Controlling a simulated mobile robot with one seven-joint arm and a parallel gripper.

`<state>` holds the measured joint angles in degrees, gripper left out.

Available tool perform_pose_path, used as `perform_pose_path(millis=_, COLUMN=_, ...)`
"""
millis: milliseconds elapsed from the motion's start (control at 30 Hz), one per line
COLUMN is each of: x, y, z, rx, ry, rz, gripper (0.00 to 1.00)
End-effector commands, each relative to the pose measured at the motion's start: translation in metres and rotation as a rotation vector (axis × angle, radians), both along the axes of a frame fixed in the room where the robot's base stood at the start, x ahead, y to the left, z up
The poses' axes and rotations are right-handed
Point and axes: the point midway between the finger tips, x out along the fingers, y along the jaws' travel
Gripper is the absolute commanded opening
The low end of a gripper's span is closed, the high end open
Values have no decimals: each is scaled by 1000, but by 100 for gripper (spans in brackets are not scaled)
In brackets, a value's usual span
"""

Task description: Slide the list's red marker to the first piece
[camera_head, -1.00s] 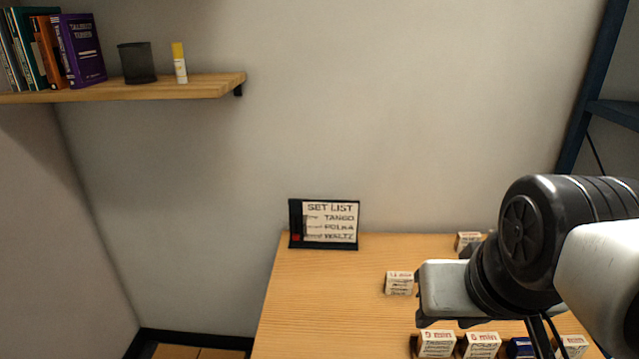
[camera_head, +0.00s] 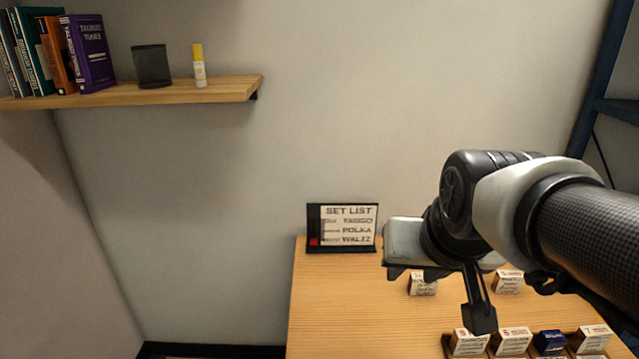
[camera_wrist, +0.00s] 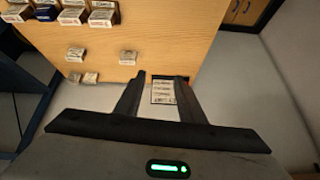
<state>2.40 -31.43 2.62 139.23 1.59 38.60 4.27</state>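The set list (camera_head: 348,212) is a white card in a black stand, upright at the table's back left edge. It reads Tango, Polka, Waltz from top to bottom. The red marker (camera_head: 314,242) sits at the left side, level with Waltz, the bottom line. My gripper (camera_head: 405,240) is just right of the list in the head view, where its fingertips cannot be made out. In the wrist view my gripper (camera_wrist: 158,82) has its fingers apart with nothing held. The list (camera_wrist: 163,94) shows between them, beyond the tips.
The wooden table (camera_head: 340,310) is bare in front of the list. Small labelled boxes stand to the right (camera_head: 423,287) and in a front row (camera_head: 512,340). A wall shelf (camera_head: 190,93) with books, a dark cup and a yellow-capped tube is at upper left.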

Motion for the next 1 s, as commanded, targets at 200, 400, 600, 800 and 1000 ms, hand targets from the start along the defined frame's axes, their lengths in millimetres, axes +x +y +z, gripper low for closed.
perform_pose_path(millis=200, x=86, y=24, z=-28, rx=124, ry=-89, rz=-138, gripper=36)
perform_pose_path(millis=400, x=183, y=84, z=-82, rx=450, ry=-182, rz=-329, gripper=36)
perform_pose_path(millis=600, x=257, y=155, z=-138, rx=956, ry=-201, rz=-564, gripper=36)
perform_pose_path(millis=800, x=308, y=201, z=-177, rx=1571, ry=-140, rz=-876, gripper=36)
perform_pose_path(millis=1000, x=341, y=193, z=-200, rx=2205, ry=-68, rz=-1218, gripper=36)
